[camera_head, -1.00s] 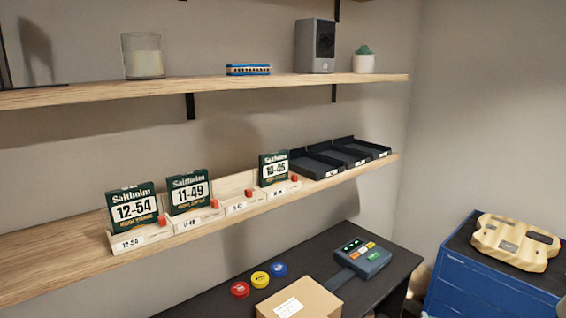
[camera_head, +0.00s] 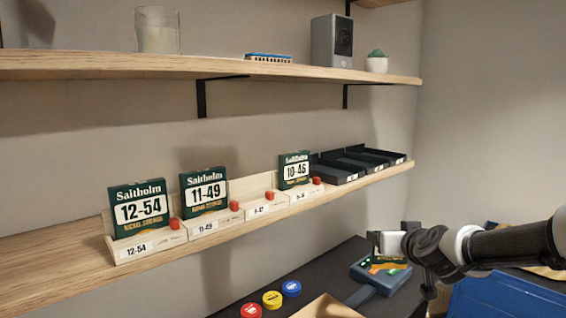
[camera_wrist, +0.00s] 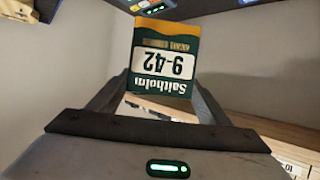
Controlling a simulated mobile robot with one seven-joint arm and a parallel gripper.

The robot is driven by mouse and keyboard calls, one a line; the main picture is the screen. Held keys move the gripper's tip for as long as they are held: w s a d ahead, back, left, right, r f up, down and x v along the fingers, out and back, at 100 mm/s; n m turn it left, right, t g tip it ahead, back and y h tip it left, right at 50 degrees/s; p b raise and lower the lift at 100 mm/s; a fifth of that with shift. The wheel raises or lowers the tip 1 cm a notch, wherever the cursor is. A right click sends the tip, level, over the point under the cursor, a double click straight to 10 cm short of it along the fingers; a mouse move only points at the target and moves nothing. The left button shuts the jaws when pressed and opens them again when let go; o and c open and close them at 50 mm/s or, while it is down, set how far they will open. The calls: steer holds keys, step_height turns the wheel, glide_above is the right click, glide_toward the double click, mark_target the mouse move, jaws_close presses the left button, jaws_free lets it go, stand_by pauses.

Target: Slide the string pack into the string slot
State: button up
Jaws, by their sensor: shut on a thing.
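My gripper (camera_wrist: 162,82) is shut on a green and cream Saltholm string pack (camera_wrist: 165,58) marked 9-42, which appears upside down in the wrist view. In the head view my gripper (camera_head: 400,243) is at the lower right, in front of and below the shelf's right end; the pack is hard to make out there. The string slot (camera_head: 266,208), a pale wooden holder with a small label that seems to read 9-42, stands empty on the lower shelf. It sits between the 11-49 and 10-46 holders, well to the left of my gripper.
Upright packs 12-54 (camera_head: 140,209), 11-49 (camera_head: 204,191) and 10-46 (camera_head: 295,170) fill the other holders. Small red blocks (camera_head: 270,195) sit by the holders. Black trays (camera_head: 337,172) stand right of them. The upper shelf (camera_head: 230,68) overhangs. A dark bench with a device (camera_head: 382,278) lies below.

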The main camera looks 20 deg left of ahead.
steer(key=s+a+r+n+g+y+b, duration=0.3)
steer(key=s+a+r+n+y, duration=0.1)
steer(key=s+a+r, duration=0.65)
steer(key=s+a+r+n+g+y+b, duration=0.4)
steer(key=s+a+r, duration=0.3)
steer(key=a+r, duration=0.5)
steer(key=w+a+r+n+p, duration=0.1)
steer(key=w+a+p, duration=0.3)
steer(key=a+p, duration=0.45)
steer(key=shift+s+d+f+b, duration=0.1)
steer(key=shift+d+f+b, duration=0.15)
steer(key=shift+f+b, duration=0.85)
steer(key=shift+s+d+f+b, duration=0.1)
steer(key=shift+d+f+b, duration=0.15)
steer(key=shift+f+b, duration=0.8)
steer(key=shift+f, duration=0.15)
steer(key=o, duration=1.2)
